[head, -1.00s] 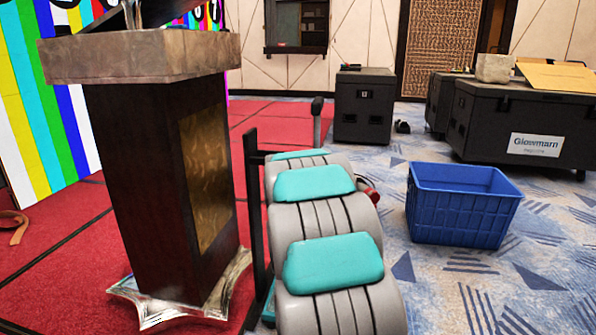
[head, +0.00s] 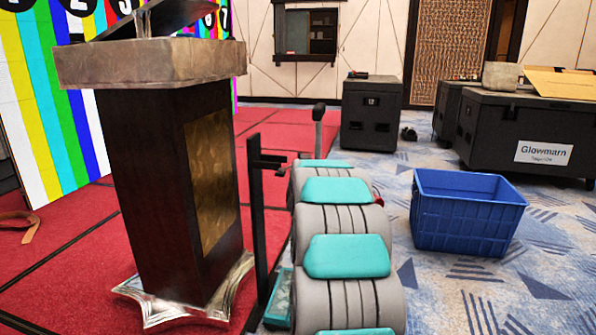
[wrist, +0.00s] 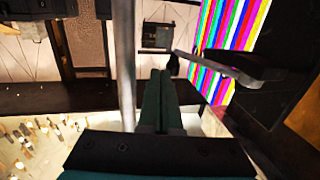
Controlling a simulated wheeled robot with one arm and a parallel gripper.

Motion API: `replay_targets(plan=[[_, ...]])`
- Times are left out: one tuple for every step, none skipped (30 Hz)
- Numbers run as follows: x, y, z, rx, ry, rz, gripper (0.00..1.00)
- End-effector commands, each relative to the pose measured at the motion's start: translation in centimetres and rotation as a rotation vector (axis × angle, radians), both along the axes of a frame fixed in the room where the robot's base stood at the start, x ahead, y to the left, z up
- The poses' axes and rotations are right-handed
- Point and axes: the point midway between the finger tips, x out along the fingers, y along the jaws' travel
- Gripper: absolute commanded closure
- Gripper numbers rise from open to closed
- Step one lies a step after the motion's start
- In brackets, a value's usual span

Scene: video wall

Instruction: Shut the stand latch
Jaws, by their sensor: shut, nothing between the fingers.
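A black upright stand post (head: 257,220) with a short side bracket (head: 270,162) stands just left of my arm. A dark upright handle (head: 318,112) shows beyond my arm's far end. I cannot tell for certain which part is the latch. In the wrist view a grey bar with a dark end (wrist: 222,68) slants right of my fingers, and a pale pole (wrist: 124,60) runs upright on their left. My gripper (wrist: 160,75) shows as two dark green fingers, shut and empty. Contact with the bar is not visible. In the head view my arm hides the gripper.
A lectern (head: 165,190) with a pale metal foot stands close on the left. A blue crate (head: 465,225) sits on the carpet at right. Black cases (head: 370,113) stand behind, one labelled Glowmarn (head: 475,150). Patterned carpet is open before the crate.

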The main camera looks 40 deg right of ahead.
Motion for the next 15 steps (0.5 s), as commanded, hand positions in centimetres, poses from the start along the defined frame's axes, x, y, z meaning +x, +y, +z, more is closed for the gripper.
replay_targets(plan=[[0.2,-0.2,0.0,0.001,0.001,-0.003,1.0],[0.4,-0.4,-0.1,0.001,0.002,-0.004,1.0],[0.6,-0.6,-0.2,0.002,0.003,-0.006,1.0],[0.8,-0.7,-0.2,0.003,0.004,-0.007,1.0],[1.1,-0.9,-0.2,0.004,0.005,-0.009,1.0],[1.4,-1.1,-0.2,0.004,0.005,-0.01,1.0],[1.6,-1.2,-0.1,0.004,0.004,-0.012,1.0],[1.8,-1.3,0.0,0.004,0.003,-0.012,1.0],[2.1,-1.3,0.2,0.002,0.002,-0.013,1.0],[2.3,-1.4,0.2,0.002,0.002,-0.013,1.0],[2.5,-1.4,0.3,0.002,0.001,-0.013,1.0],[2.8,-1.4,0.2,0.001,0.002,-0.013,1.0],[2.9,-1.4,0.2,0.001,0.002,-0.013,1.0],[3.1,-1.4,0.2,0.002,0.003,-0.013,1.0],[3.4,-1.4,0.1,0.002,0.003,-0.013,1.0]])
